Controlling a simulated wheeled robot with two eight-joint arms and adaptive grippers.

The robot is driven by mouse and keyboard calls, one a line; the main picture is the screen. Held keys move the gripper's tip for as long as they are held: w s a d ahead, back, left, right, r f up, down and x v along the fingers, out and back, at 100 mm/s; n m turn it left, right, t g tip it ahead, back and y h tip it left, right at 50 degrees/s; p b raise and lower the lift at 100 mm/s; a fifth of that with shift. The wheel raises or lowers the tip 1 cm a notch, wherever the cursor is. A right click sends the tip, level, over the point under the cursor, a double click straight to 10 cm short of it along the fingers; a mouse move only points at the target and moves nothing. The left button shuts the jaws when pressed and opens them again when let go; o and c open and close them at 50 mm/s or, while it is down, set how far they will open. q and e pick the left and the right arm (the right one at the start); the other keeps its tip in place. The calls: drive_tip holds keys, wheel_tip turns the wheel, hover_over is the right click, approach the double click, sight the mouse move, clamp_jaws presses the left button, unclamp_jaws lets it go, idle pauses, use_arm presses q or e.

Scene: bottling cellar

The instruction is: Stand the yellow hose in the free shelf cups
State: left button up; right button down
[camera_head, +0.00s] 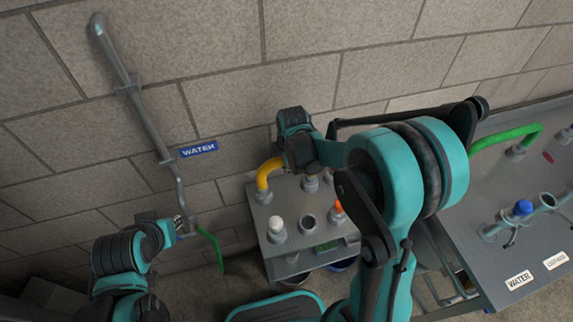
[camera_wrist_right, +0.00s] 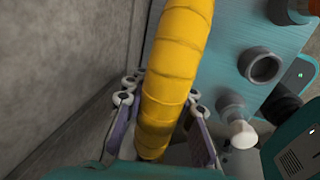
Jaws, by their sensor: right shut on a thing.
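The yellow hose (camera_head: 266,174) is bent in an arch at the shelf's back left corner. My right gripper (camera_head: 287,160) is at its upper part, and in the right wrist view the hose (camera_wrist_right: 170,75) runs between the gripper's fingers (camera_wrist_right: 160,95), which are shut on it. Its near lower end has a grey fitting over the shelf (camera_head: 262,222); whether that sits in a cup I cannot tell. Its other end is hidden. An open, empty cup (camera_head: 308,222) is at the shelf's middle. My left gripper (camera_head: 181,231) is by the wall pipe; its jaws are unclear.
A white-capped fitting (camera_head: 277,226) and an orange-capped one (camera_head: 338,208) stand on the shelf. A green hose (camera_head: 211,245) hangs beside my left gripper, below the wall pipe (camera_head: 146,115). A grey bench (camera_head: 540,240) at right carries another green hose (camera_head: 500,136) and a blue-topped fitting (camera_head: 523,207).

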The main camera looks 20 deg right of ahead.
drive_tip(key=c, duration=1.2)
unclamp_jaws()
drive_tip(key=shift+o, duration=0.2)
wheel_tip(320, 180, up, 12)
drive_tip(key=s, duration=0.2)
drive_tip(key=s+d+m+t, duration=0.2)
drive_tip(key=s+m+t, duration=0.3)
drive_tip(key=s+m, duration=1)
drive_tip(key=shift+s+d+r+m, duration=0.25)
drive_tip(key=shift+s+d+m, duration=0.1)
drive_tip(key=shift+m, duration=1.35)
